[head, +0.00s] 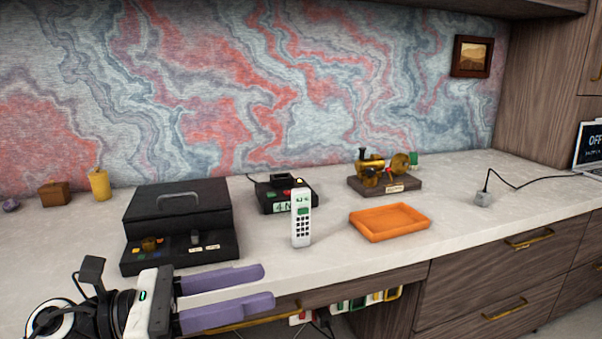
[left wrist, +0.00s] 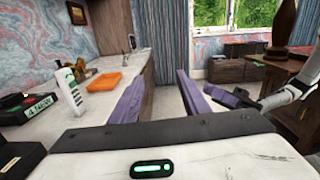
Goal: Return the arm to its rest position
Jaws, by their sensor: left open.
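My left gripper (head: 268,286) is open and empty at the front left of the desk in the head view. Its two purple fingers point right, low over the front edge, apart from the objects. The left wrist view shows the same fingers (left wrist: 160,88) spread with nothing between them. A pale arm at the right of the left wrist view carries a purple-tipped gripper (left wrist: 226,96), which seems to be my right one; its opening is unclear.
Behind my left gripper stands a black box (head: 180,205) with a handle. A white handset (head: 301,222) stands upright before a black base (head: 286,193). An orange tray (head: 389,233) and brass machine (head: 384,173) are further right. Drawer handles (head: 529,238) protrude below the pale desktop (head: 470,207).

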